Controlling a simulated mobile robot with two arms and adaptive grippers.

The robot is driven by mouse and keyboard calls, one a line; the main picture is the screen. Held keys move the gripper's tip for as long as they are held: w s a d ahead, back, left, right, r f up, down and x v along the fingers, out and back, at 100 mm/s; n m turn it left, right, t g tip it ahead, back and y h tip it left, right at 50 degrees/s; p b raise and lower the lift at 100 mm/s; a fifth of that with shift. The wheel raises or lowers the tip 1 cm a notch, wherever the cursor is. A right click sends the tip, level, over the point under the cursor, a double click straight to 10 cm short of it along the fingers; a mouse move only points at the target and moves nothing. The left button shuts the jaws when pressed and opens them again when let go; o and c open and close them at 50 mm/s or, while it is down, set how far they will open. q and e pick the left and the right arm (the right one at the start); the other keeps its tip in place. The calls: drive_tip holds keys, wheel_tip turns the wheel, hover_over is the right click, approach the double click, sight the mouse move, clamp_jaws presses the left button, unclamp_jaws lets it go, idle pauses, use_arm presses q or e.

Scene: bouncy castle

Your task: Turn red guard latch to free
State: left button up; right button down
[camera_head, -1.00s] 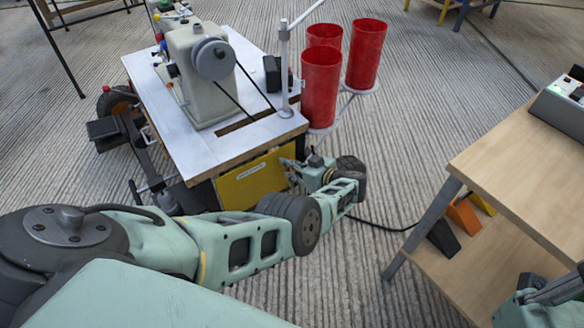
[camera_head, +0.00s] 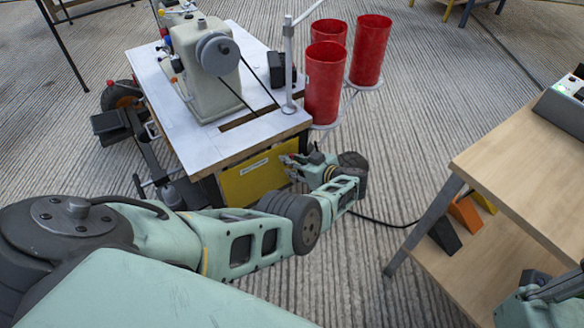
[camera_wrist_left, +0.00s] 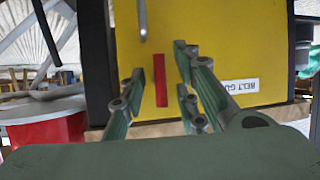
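The red guard latch (camera_wrist_left: 161,80) is an upright narrow bar on the yellow belt guard (camera_wrist_left: 215,45) in the left wrist view. The guard also shows in the head view (camera_head: 243,183), under the sewing machine table's front edge. My left gripper (camera_head: 288,161) is at the guard's right part. It is open, its fingers on either side of the latch with gaps visible, not closed on it. In the head view my gripper largely hides the latch. Part of my right arm (camera_head: 540,303) shows at the bottom right; its fingers are not clear.
The white-topped table (camera_head: 165,95) carries a sewing machine (camera_head: 205,75). Red cylindrical bins (camera_head: 325,85) stand at its right corner. A wooden bench (camera_head: 525,160) is at right, with coloured wedges on its lower shelf. A dark cable lies on the floor between.

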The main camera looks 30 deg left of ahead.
use_arm(q)
drive_tip(key=s+d+r+m+t+h+p, duration=0.2)
drive_tip(key=s+d+r+t+h+p, duration=0.55)
drive_tip(key=d+t+p, duration=0.4)
drive_tip(key=s+d+f+m+g+h+p, duration=0.2)
drive_tip(key=s+f+m+p, duration=0.3)
drive_tip(key=s, duration=0.4)
drive_tip(key=s+d+f+m+g+h+p, duration=0.3)
drive_tip(key=s+p, duration=0.4)
drive_tip(key=s, duration=0.3)
drive_tip(key=shift+s+f+m+g+h+p, duration=0.35)
drive_tip(key=shift+f+m+h, duration=0.3)
drive_tip(key=shift+f+m, duration=0.4)
drive_tip(key=shift+r, duration=0.15)
